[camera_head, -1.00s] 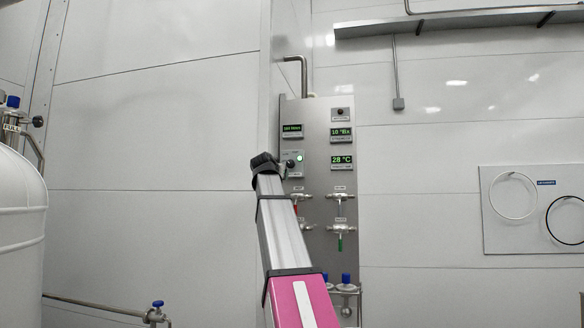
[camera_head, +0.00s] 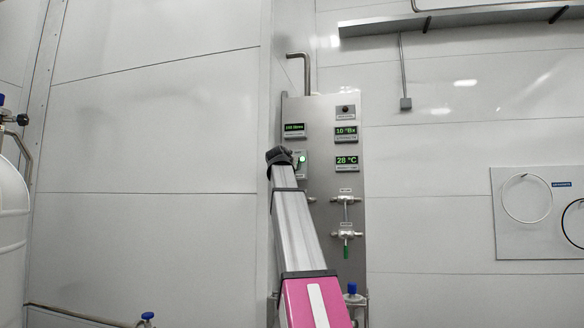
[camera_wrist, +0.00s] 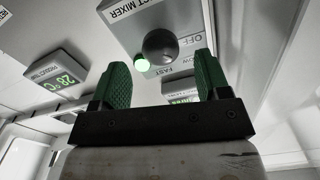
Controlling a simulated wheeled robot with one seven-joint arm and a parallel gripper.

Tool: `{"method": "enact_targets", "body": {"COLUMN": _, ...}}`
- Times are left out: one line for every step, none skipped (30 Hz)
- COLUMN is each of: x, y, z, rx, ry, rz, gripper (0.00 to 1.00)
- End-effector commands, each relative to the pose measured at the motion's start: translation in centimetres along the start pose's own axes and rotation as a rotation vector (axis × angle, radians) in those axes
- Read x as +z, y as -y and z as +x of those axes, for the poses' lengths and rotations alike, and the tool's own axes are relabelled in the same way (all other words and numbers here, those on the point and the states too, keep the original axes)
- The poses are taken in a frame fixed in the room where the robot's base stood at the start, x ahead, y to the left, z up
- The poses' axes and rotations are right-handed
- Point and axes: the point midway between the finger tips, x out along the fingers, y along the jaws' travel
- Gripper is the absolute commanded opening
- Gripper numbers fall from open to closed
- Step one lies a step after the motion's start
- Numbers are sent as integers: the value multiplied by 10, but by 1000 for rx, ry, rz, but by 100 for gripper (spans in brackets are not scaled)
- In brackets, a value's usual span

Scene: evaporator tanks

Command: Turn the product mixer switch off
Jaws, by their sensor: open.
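The product mixer switch is a dark round knob (camera_wrist: 160,46) on a light plate (camera_wrist: 188,20) whose label partly reads "CT MIXER", with "OFF", "SLOW" and "FAST" marks around it. A green lamp (camera_wrist: 142,64) glows beside the knob, and it also shows in the head view (camera_head: 302,159). My gripper (camera_wrist: 160,72) is open, with its two green fingers apart and the knob seen between and beyond them. I cannot tell whether a finger touches the knob. In the head view my arm's dark end (camera_head: 280,155) covers the knob.
A steel panel (camera_head: 325,110) carries green displays (camera_head: 346,133) and several valves (camera_head: 346,235) below the switch. A white tank (camera_head: 12,215) stands far left. Bare wall (camera_head: 150,130) lies left of the panel.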

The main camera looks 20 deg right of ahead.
Motion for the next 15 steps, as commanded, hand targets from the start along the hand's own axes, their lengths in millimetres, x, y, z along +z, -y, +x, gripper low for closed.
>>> {"method": "enact_targets", "body": {"x": -1, "y": 1, "z": 13, "rx": 1, "ry": 0, "rz": -1, "gripper": 69}}
{"method": "enact_targets", "body": {"x": -1, "y": 1, "z": 17, "rx": 0, "ry": 0, "rz": 0, "gripper": 69}}
{"method": "enact_targets", "body": {"x": -1, "y": 1, "z": 23, "rx": 0, "ry": 0, "rz": 0, "gripper": 69}}
{"method": "enact_targets", "body": {"x": -1, "y": 1, "z": 27, "rx": 0, "ry": 0, "rz": 0, "gripper": 69}}
{"method": "enact_targets", "body": {"x": -1, "y": 1, "z": 30, "rx": 0, "ry": 0, "rz": 0, "gripper": 69}}
{"method": "enact_targets", "body": {"x": -1, "y": 1, "z": 34, "rx": 0, "ry": 0, "rz": 0, "gripper": 69}}
{"method": "enact_targets", "body": {"x": -1, "y": 1, "z": 36, "rx": 0, "ry": 0, "rz": 0, "gripper": 69}}
{"method": "enact_targets", "body": {"x": -1, "y": 1, "z": 38, "rx": -1, "ry": 0, "rz": 0, "gripper": 69}}
{"method": "enact_targets", "body": {"x": 0, "y": 0, "z": 40, "rx": -1, "ry": 0, "rz": 1, "gripper": 69}}
{"method": "enact_targets", "body": {"x": 0, "y": 0, "z": 40, "rx": -1, "ry": 0, "rz": 1, "gripper": 69}}
{"method": "enact_targets", "body": {"x": 0, "y": 0, "z": 40, "rx": -1, "ry": 0, "rz": 1, "gripper": 69}}
{"method": "enact_targets", "body": {"x": 0, "y": 0, "z": 40, "rx": -1, "ry": 0, "rz": 1, "gripper": 69}}
{"method": "enact_targets", "body": {"x": 0, "y": 0, "z": 40, "rx": -1, "ry": 0, "rz": 1, "gripper": 69}}
{"method": "enact_targets", "body": {"x": 0, "y": 0, "z": 40, "rx": -1, "ry": 0, "rz": 1, "gripper": 69}}
{"method": "enact_targets", "body": {"x": 0, "y": 0, "z": 40, "rx": -1, "ry": 0, "rz": 1, "gripper": 69}}
